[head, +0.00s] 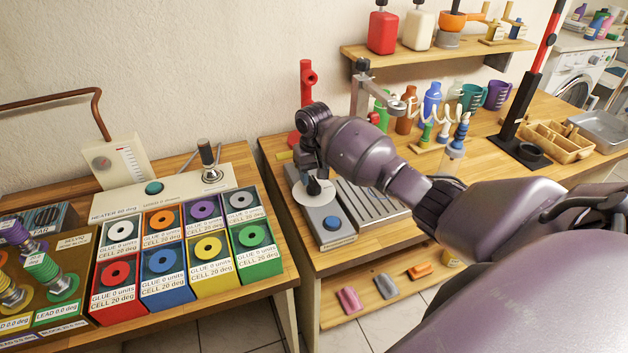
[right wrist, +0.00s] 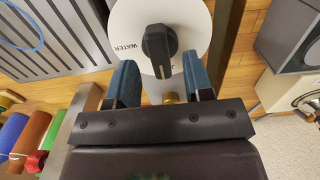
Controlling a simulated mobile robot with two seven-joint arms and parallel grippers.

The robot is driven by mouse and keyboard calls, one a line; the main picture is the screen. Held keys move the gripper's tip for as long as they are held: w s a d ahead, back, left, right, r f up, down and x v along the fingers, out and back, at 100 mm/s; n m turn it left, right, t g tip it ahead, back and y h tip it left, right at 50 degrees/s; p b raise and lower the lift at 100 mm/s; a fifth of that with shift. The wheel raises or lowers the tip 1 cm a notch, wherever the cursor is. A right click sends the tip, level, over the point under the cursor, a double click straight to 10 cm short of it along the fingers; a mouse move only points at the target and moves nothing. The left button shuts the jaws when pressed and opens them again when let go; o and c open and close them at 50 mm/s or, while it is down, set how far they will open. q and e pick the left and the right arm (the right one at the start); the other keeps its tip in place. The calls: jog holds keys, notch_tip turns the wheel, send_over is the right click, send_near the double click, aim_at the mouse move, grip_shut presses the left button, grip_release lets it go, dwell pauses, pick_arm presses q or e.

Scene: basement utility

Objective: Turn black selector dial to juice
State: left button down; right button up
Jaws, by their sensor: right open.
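The black selector dial (right wrist: 159,50) sits on a round white plate (right wrist: 195,18) in the right wrist view. The word WATER shows on the plate to the left of the dial; no juice label is readable. My right gripper (right wrist: 155,80) is open, with one blue-padded finger on each side below the dial, not closed on it. In the head view the dial (head: 314,187) and its white plate (head: 304,194) show under my right gripper (head: 310,172), partly hidden by it. My left gripper is not in view.
A blue button (head: 333,223) sits in front of the dial on the same grey unit, beside a ribbed drip tray (head: 372,203). A red post (head: 307,85) and several bottles stand behind.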

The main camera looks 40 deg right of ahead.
aim_at(314, 181)
notch_tip(314, 181, up, 9)
jog(key=shift+f, duration=0.15)
dwell(0.7)
